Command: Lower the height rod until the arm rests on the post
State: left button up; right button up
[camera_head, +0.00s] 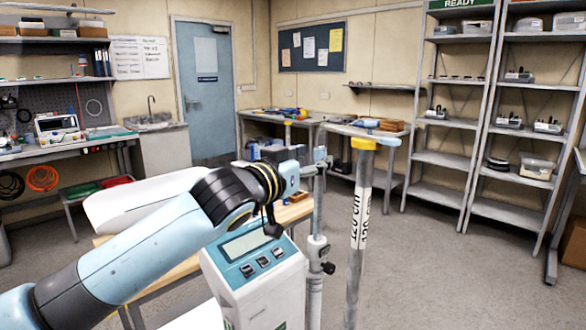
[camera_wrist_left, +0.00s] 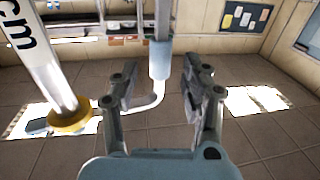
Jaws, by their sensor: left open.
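A post marked "120 cm" (camera_head: 360,215) stands upright at the centre right of the head view, with a yellow collar (camera_head: 363,143) under a flat light-blue arm (camera_head: 345,130). Left of it a thinner grey rod (camera_head: 316,210) stands upright, with a dark knob (camera_head: 327,268) low down. My left gripper (camera_head: 316,163) is at the upper part of this rod, partly hidden by its wrist. In the wrist view the open fingers (camera_wrist_left: 160,85) frame a rod with a light-blue sleeve (camera_wrist_left: 160,60); contact cannot be told. The yellow collar (camera_wrist_left: 70,118) is left of them. My right gripper is not seen.
A white unit with a display (camera_head: 247,243) stands below my left wrist, close to the rod. A wooden-topped table (camera_head: 172,275) is behind it. Benches line the back wall and metal shelves (camera_head: 450,160) stand at right. The floor right of the post is clear.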

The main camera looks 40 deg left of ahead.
pick_arm(q)
jog(key=s, duration=0.8)
jog(key=shift+s+d, duration=0.15)
jog(key=shift+d, duration=0.2)
jog(key=shift+f, duration=0.1)
